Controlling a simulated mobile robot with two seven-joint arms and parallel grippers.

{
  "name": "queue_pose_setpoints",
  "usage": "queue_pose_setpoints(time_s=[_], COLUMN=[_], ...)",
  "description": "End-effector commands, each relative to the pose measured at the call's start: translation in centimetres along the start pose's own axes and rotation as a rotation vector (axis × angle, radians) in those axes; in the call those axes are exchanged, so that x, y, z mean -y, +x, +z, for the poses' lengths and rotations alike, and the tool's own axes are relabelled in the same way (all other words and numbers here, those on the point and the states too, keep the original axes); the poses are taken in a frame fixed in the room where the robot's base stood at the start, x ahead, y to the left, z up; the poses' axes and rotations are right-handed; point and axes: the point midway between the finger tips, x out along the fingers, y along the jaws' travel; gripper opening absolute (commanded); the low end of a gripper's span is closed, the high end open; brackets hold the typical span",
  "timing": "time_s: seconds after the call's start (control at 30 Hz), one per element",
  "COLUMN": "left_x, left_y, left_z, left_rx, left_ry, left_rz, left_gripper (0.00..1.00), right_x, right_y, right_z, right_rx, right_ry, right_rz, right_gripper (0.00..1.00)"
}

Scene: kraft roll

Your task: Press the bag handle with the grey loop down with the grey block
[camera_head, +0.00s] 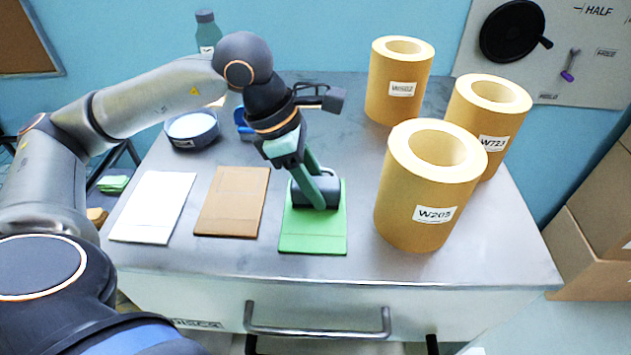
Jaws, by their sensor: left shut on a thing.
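A green flat bag (313,243) lies on the grey table, to the right of a brown bag (231,203) and a white bag (153,207). My left gripper (318,192) points down over the upper half of the green bag. It is shut on the dark grey block (332,190), which is at or just above the bag's surface; I cannot tell if it touches. The gripper fingers partly cover the block. The handle and a grey loop cannot be made out; the block and gripper hide that part of the green bag. My right gripper is not in view.
Three large yellow-brown rolls stand on the right: W203 (420,205) in front, W723 (503,125) and another (388,95) behind. A round dark dish (193,132) and a blue item (243,125) sit at the back left. The table's front strip is clear.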

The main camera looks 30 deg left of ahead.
Motion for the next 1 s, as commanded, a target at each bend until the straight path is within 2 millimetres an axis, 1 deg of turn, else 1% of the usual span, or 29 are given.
queue_pose_setpoints(time_s=[0.03, 0.17, 0.8, 1.0], left_x=[0.2, 0.1, 0.0, 0.0], left_y=[0.3, -0.2, -5.4, -6.5], left_z=[-0.3, -0.1, 2.2, 2.7], left_rx=[-0.013, -0.012, -0.001, -0.001], left_ry=[-0.003, -0.002, 0.000, 0.000], left_rz=[-0.009, -0.009, -0.001, -0.001], left_gripper=[0.00, 0.00, 0.00, 0.00], right_x=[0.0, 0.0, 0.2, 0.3], right_y=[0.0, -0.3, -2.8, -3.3], right_z=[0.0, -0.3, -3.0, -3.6], right_rx=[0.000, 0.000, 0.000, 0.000], right_ry=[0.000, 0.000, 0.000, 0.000], right_rz=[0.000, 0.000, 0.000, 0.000], right_gripper=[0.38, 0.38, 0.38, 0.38])
